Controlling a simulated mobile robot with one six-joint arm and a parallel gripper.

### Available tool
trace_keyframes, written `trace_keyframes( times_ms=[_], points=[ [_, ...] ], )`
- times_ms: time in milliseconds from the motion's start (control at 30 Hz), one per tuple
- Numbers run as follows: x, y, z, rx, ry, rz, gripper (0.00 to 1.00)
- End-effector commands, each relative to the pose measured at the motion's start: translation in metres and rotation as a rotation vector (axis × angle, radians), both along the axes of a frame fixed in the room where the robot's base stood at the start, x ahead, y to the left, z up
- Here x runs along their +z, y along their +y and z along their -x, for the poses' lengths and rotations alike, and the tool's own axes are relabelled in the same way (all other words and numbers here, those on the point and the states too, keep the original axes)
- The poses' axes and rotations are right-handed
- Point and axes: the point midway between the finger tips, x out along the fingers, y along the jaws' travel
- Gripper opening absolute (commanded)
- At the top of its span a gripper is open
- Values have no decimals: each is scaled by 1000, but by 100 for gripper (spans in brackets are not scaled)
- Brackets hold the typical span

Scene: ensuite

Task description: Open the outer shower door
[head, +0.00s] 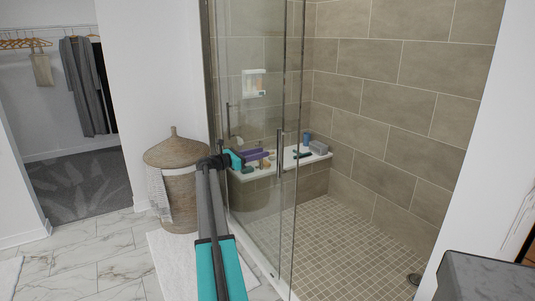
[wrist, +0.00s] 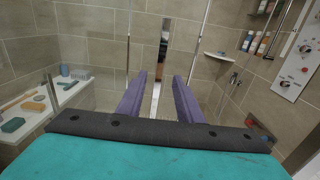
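The shower's glass door (head: 262,215) stands upright in the middle of the head view. Its vertical metal handle (head: 280,152) is near the door's right edge. A second bar handle (head: 228,120) shows farther left. My gripper (head: 266,154) has purple fingers pointing toward the handle, just left of it in the head view. In the wrist view, the fingers (wrist: 158,85) are spread with a clear gap between them. A dark vertical bar (wrist: 163,45), likely the handle, stands ahead in line with that gap. I cannot tell whether the fingers touch it.
A wicker basket (head: 176,190) stands left of the shower, with a bath mat (head: 180,262) on the floor before it. A bench (head: 316,157) with toiletries is inside. A dark-topped counter (head: 485,278) is at the lower right.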

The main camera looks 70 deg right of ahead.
Motion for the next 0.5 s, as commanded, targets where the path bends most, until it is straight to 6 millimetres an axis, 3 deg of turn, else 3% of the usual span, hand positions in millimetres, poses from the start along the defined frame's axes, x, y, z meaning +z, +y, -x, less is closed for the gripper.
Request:
trace_keyframes(
  times_ms=[200,500],
  points=[
    [0,20,-15,1,0,0,33],
    [0,26,-19,0,1,-1,33]
  ],
)
